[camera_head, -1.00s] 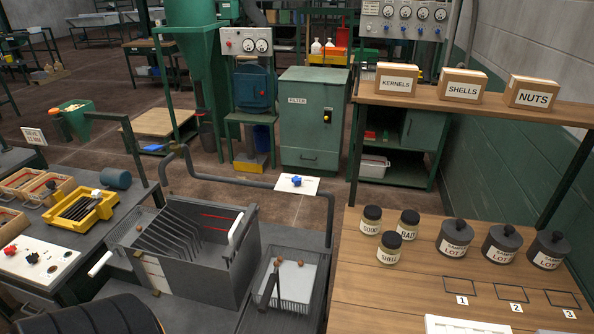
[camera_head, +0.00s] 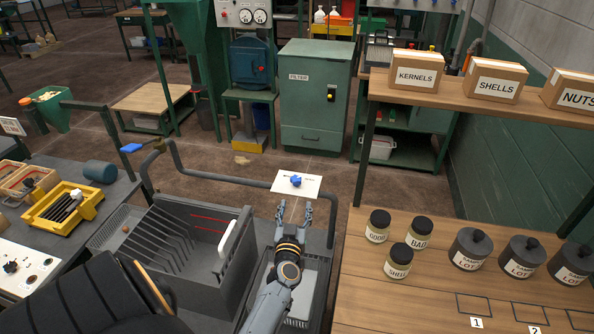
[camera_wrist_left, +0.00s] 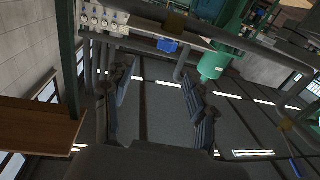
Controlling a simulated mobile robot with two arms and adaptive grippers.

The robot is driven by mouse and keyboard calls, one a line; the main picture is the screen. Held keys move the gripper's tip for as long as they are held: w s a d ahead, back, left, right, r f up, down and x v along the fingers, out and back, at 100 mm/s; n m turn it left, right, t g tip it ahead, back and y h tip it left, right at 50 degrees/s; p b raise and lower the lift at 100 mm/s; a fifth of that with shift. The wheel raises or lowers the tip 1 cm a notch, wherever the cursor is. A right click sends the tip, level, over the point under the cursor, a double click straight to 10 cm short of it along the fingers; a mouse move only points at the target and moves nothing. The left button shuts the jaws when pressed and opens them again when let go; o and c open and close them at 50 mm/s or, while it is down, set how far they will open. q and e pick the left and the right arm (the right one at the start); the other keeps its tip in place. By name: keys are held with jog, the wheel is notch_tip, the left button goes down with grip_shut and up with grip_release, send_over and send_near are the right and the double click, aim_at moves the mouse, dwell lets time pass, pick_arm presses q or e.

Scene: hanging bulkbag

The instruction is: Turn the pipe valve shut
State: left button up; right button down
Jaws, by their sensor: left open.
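My left gripper (camera_head: 294,212) is just in front of the plate in the head view, fingers apart and pointing at the valve. A gap shows between the fingertips and the blue handle. In the left wrist view the open left gripper (camera_wrist_left: 158,80) has nothing between its fingers. A blue part shows beyond them there, but I cannot tell whether it is the valve. My right gripper is not in view.
A slotted grey bin (camera_head: 165,240) with a white handle stands left of my left arm. A wire basket (camera_head: 322,262) is partly hidden under the arm. The wooden bench (camera_head: 390,305) with labelled jars (camera_head: 396,262) is to the right. Open floor lies behind the pipe.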

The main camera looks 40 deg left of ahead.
aim_at(296, 183)
pick_arm(q)
jog(key=x, duration=0.4)
jog(key=b+x, duration=0.1)
jog(key=x, duration=0.3)
jog(key=a+x, duration=0.1)
jog(key=x, duration=0.3)
jog(key=shift+s+d+r+b, duration=0.1)
jog(key=shift+s+r+b, duration=0.05)
jog(key=shift+s+b, duration=0.2)
jog(key=shift+x, duration=0.8)
jog(key=shift+c, duration=0.2)
jog(key=shift+s, duration=0.1)
jog(key=c, duration=1.1)
jog(key=shift+c, duration=0.2)
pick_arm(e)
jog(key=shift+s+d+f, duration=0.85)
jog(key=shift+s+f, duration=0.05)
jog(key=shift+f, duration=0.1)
